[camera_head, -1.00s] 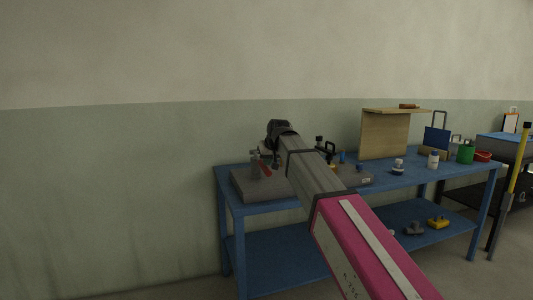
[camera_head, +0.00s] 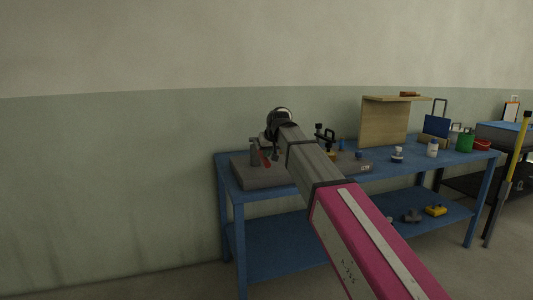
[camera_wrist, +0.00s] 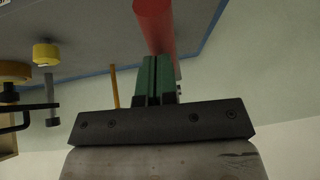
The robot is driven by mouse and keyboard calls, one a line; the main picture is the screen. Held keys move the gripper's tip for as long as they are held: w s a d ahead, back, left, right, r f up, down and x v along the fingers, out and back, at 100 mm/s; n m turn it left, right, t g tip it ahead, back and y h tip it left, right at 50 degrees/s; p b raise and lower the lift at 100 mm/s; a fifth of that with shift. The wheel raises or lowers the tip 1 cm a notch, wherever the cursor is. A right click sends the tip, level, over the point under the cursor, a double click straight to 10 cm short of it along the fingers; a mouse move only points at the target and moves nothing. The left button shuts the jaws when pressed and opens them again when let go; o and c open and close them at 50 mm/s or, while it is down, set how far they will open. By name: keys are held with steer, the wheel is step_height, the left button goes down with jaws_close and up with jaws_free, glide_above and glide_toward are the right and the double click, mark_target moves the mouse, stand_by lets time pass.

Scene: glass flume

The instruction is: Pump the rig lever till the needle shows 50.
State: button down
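The rig (camera_head: 262,174) is a grey block with a post on the left end of the blue table. Its red lever (camera_head: 265,159) slants at the post. My wrist end hangs over the rig in the head view and partly hides it. In the wrist view, my gripper (camera_wrist: 157,80) has its green fingers together with only a thin dark line between them. The red lever (camera_wrist: 154,25) lies just past the fingertips, not visibly between them; I cannot tell whether they touch. No needle or dial reading can be made out.
The blue table (camera_head: 225,170) carries a wooden panel (camera_head: 385,122), bottles (camera_head: 432,149) and a green can (camera_head: 464,142) to the right. A yellow-knobbed part (camera_wrist: 46,54) is left in the wrist view. Open wall lies left of the table.

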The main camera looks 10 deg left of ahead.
steer(key=r, duration=0.3)
steer(key=shift+d, duration=0.35)
steer(key=v, duration=1)
steer(key=shift+s+d, duration=0.35)
steer(key=shift+s, duration=0.15)
steer(key=s+d+f+m+g+h, duration=0.1)
steer(key=d+f+m, duration=0.1)
steer(key=d+f, duration=1.05)
steer(key=s+d+f+m+g+h, duration=0.15)
steer(key=d+f, duration=0.65)
steer(key=f, duration=1)
steer(key=s+d+f+m+g+h, duration=0.1)
steer(key=s+d+f, duration=0.6)
steer(key=f, duration=0.4)
steer(key=s+d+f+m+g, duration=0.1)
steer(key=s+d+f+m, duration=0.1)
steer(key=s+d+f, duration=0.6)
step_height(320, 180, down, 3)
steer(key=d, duration=0.2)
steer(key=shift+s+d+g+h, duration=0.2)
steer(key=shift+d+g+h, duration=0.05)
steer(key=shift+g+h, duration=0.1)
steer(key=shift+f, duration=0.1)
